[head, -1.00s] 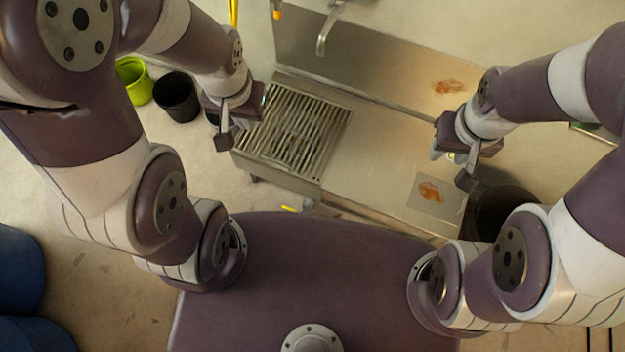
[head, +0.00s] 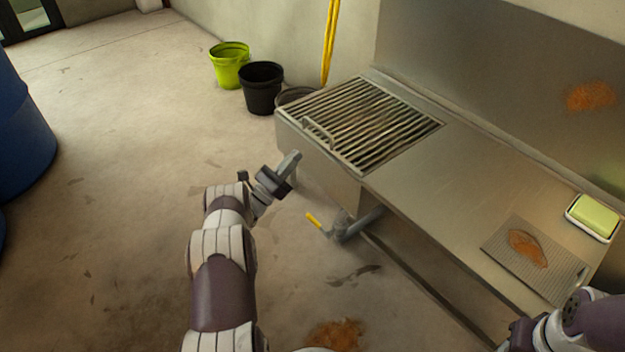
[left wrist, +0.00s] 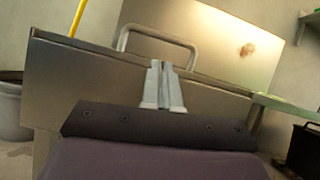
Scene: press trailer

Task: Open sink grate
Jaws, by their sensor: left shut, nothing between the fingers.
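The sink grate (head: 388,138) is a panel of metal bars, lying flat and closed in the left end of the steel counter. Its raised bar handle (head: 318,133) is at the near left edge. My left gripper (head: 294,157) is shut and empty, in front of the counter's end and apart from the handle. In the left wrist view the shut fingers (left wrist: 161,70) point at the handle (left wrist: 160,36), which rises above the counter edge behind them. My right gripper (head: 518,332) shows only in part at the bottom right; its fingers cannot be made out.
The steel counter (head: 440,190) carries a sponge in a dish (head: 592,218) and a stained ribbed area (head: 560,270). A pipe with a yellow-handled valve (head: 340,228) sticks out below. Green (head: 230,68) and black (head: 262,90) buckets stand behind.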

